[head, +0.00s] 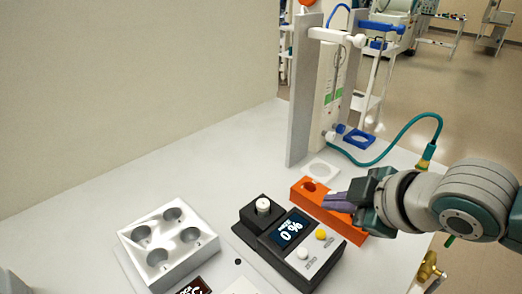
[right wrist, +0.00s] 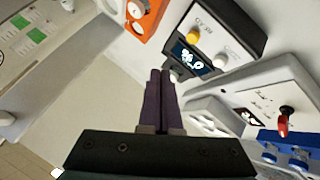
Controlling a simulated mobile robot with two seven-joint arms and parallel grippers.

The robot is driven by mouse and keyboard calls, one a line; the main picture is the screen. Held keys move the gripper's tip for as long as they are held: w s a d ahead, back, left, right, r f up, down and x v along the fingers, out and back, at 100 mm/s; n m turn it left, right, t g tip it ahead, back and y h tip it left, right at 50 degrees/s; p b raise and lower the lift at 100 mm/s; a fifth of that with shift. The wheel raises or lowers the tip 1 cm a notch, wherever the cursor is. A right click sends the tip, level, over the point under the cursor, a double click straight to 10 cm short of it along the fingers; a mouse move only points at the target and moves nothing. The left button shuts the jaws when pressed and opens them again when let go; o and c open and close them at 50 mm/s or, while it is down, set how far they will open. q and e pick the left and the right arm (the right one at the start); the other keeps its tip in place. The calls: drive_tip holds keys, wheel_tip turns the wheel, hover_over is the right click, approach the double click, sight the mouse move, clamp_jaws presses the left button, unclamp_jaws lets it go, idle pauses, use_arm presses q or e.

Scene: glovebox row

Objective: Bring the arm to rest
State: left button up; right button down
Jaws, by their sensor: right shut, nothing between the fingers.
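My right gripper (head: 334,202) is in the right part of the head view, its arm coming in from the right. Its purple fingers are closed together and empty, and they appear over the orange block (head: 356,235). In the right wrist view the two fingers (right wrist: 160,82) lie side by side with nothing between them. I cannot tell how high they are above the bench. My left gripper is not in view.
The black device (head: 262,238) with a display and knobs stands beside the orange block. An upright panel stand (head: 304,95) rises behind. A teal hose (head: 408,128) curves near my right arm. Bare bench (head: 90,200) lies at far left.

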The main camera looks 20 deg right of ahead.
idle(0.7)
drive_tip(key=s+a+r+m+g, duration=0.2)
drive_tip(key=s+a+m+g, duration=0.15)
drive_tip(key=s, duration=0.65)
drive_tip(key=s+a+r+m+g, duration=0.2)
drive_tip(key=s+a+r+m, duration=0.15)
drive_tip(key=s, duration=0.65)
wheel_tip(320, 180, up, 33)
drive_tip(key=p, duration=3.3)
drive_tip(key=shift+d+f+m, duration=0.15)
drive_tip(key=shift+d+m, duration=0.05)
drive_tip(key=shift+m, duration=0.2)
drive_tip(key=shift+w, duration=0.1)
